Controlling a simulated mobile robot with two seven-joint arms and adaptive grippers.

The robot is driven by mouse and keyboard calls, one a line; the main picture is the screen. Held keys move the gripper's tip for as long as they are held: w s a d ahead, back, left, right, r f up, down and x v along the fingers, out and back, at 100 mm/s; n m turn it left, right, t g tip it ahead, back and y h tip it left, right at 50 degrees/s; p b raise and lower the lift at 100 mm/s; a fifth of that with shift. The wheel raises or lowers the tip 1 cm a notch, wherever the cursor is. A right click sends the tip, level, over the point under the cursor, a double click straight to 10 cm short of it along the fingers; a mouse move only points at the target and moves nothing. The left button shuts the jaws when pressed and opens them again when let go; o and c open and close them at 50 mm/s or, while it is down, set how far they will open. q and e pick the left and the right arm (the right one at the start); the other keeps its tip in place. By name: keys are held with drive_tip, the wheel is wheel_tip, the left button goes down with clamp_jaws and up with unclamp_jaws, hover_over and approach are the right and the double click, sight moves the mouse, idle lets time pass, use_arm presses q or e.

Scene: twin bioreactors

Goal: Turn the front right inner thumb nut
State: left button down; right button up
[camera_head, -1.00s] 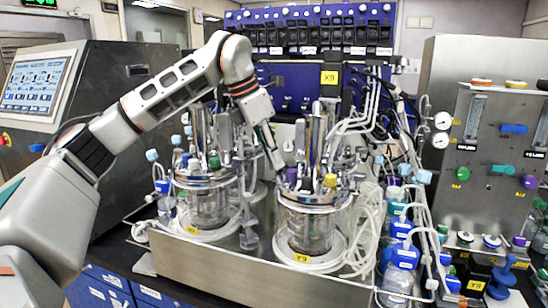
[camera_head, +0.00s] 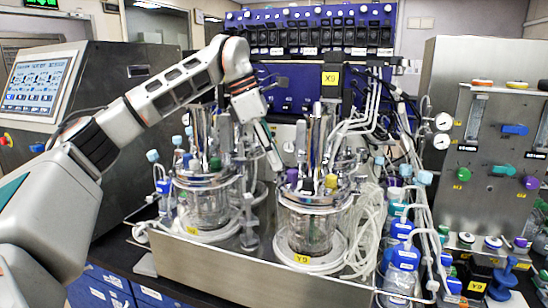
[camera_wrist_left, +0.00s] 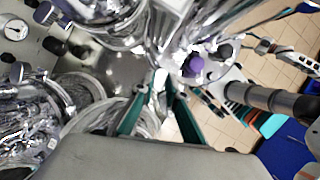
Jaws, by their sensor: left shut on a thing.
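The front right vessel (camera_head: 311,227) is a glass jar with a shiny metal lid. My left gripper (camera_head: 277,164) points down at the left edge of this lid, beside a purple cap (camera_head: 292,176). In the left wrist view, its teal fingers (camera_wrist_left: 160,82) come together at a small bright metal piece near the same purple cap (camera_wrist_left: 193,66). The gripper is shut on this piece, which appears to be the inner thumb nut. The fingertips mostly hide it, so its exact shape cannot be told. My right gripper is in neither view.
A second glass vessel (camera_head: 205,205) stands to the left, close to my forearm. A yellow cap (camera_head: 331,181) and upright metal parts crowd the right lid. Pale tubing (camera_head: 370,215) hangs at its right. Blue-capped bottles (camera_head: 403,257) stand further right.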

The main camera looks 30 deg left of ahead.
use_arm(q)
drive_tip(key=c, duration=2)
unclamp_jaws()
drive_tip(key=v, duration=1.2)
drive_tip(key=shift+a+f, duration=0.1)
